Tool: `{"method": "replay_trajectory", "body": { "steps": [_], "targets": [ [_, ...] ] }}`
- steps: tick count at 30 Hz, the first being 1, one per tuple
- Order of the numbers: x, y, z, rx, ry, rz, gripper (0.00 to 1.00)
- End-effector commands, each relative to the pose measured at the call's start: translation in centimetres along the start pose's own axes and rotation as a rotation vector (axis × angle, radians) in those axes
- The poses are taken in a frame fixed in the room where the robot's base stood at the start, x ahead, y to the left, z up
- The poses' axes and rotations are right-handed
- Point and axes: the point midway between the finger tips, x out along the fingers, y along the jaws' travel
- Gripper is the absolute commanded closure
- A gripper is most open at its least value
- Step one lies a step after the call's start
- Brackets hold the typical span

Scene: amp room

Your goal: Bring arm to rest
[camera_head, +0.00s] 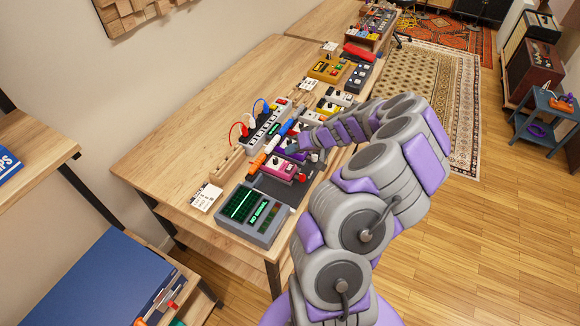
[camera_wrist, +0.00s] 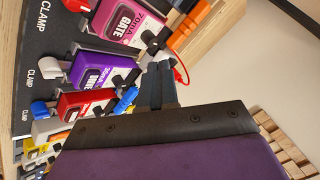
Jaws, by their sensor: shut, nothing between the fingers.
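My arm reaches from the lower right of the head view over the workbench (camera_head: 165,147), bent with its far end low over a row of effect pedals. My gripper (camera_wrist: 160,85) shows in the wrist view as dark fingers, shut and empty, close to the pedals. A pink pedal (camera_wrist: 125,22) marked GATE and a purple pedal (camera_wrist: 103,69) are beside the fingers. In the head view the pink pedal (camera_head: 279,169) lies near the arm's end, and the fingertips are hard to make out there. I cannot tell whether the fingers touch anything.
A grey device with a green screen (camera_head: 252,214) stands at the bench's near end. A power strip (camera_head: 267,128) with plugs lies behind the pedals. An orange plug (camera_wrist: 190,30) is near the fingers. The wood floor (camera_head: 470,255) right of the bench is clear.

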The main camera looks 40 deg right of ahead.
Motion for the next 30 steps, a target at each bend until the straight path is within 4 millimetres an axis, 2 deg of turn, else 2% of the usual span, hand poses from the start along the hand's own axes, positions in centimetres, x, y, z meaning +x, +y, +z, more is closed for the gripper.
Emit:
{"method": "replay_trajectory", "body": {
  "steps": [18, 21, 23, 26, 29, 30],
  "targets": [
    [0.0, 0.0, 0.0, -0.001, 0.0, 0.0, 1.0],
    [0.1, -0.8, -0.2, -0.008, -0.005, -0.008, 1.0],
    [0.1, -2.2, -0.5, -0.022, -0.017, -0.023, 1.0],
    [0.1, -6.8, -1.2, -0.065, -0.054, -0.067, 1.0],
    [-0.2, -13.5, -1.1, -0.125, -0.127, -0.122, 1.0],
    [-0.4, -16.3, -0.6, -0.151, -0.163, -0.14, 1.0]
  ]
}}
